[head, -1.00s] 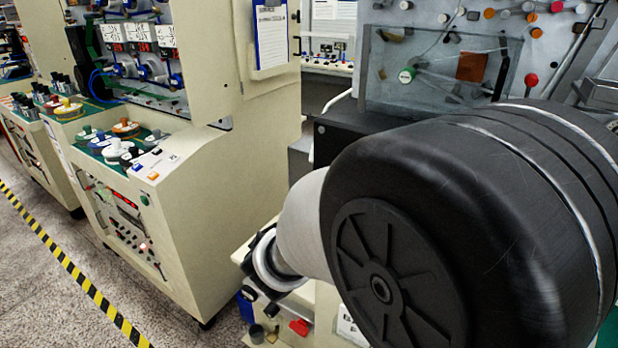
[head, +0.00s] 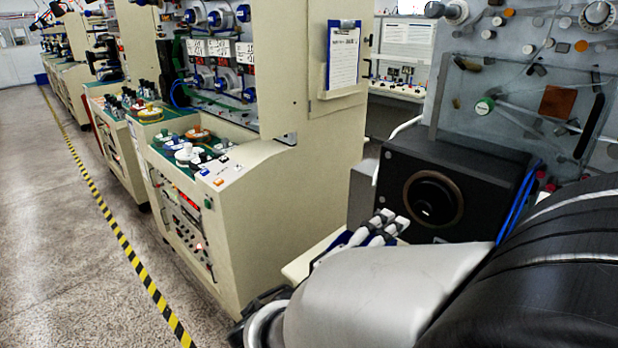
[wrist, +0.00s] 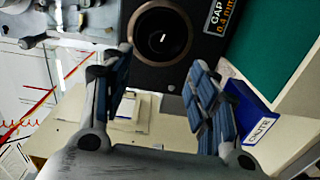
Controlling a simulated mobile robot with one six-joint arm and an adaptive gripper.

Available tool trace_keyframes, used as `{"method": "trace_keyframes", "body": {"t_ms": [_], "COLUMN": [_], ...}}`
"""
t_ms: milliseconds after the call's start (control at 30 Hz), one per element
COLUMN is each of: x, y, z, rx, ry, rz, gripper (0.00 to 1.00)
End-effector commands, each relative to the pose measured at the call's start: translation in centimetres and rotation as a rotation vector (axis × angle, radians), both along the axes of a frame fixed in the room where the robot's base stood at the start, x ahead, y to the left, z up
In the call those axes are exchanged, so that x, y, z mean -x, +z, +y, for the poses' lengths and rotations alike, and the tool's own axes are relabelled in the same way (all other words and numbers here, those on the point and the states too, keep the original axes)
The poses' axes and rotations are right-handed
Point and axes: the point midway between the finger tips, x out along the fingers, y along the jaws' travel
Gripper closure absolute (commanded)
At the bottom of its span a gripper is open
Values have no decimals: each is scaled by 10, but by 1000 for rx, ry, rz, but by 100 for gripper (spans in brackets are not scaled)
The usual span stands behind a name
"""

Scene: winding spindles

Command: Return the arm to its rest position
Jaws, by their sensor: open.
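My arm fills the lower right of the head view, with a large dark rounded link and a pale grey link. My gripper (head: 380,232) shows past the pale link, with its grey and blue fingers in front of a black box. In the wrist view my gripper (wrist: 160,65) has its two blue-padded fingers spread apart, with nothing held between them. The black box (head: 480,165) has a round dark opening. It also shows beyond the fingertips in the wrist view (wrist: 132,50), apart from them as far as I can tell.
Cream winding machines (head: 300,200) stand in a row on the left. A yellow-black floor stripe (head: 125,245) runs beside open floor. A clipboard (head: 343,55) hangs on a cream panel. A blue labelled bin (wrist: 250,115) sits right of the fingers.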

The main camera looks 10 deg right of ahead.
Motion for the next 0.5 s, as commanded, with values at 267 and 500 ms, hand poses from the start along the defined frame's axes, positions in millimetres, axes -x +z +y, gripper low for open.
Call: {"method": "trace_keyframes", "body": {"t_ms": [267,500], "x": [54,167], "y": [-18,-84], "z": [-55,-70], "rx": [-176,-758], "ry": [-215,-455], "rz": [124,344], "gripper": [46,46]}}
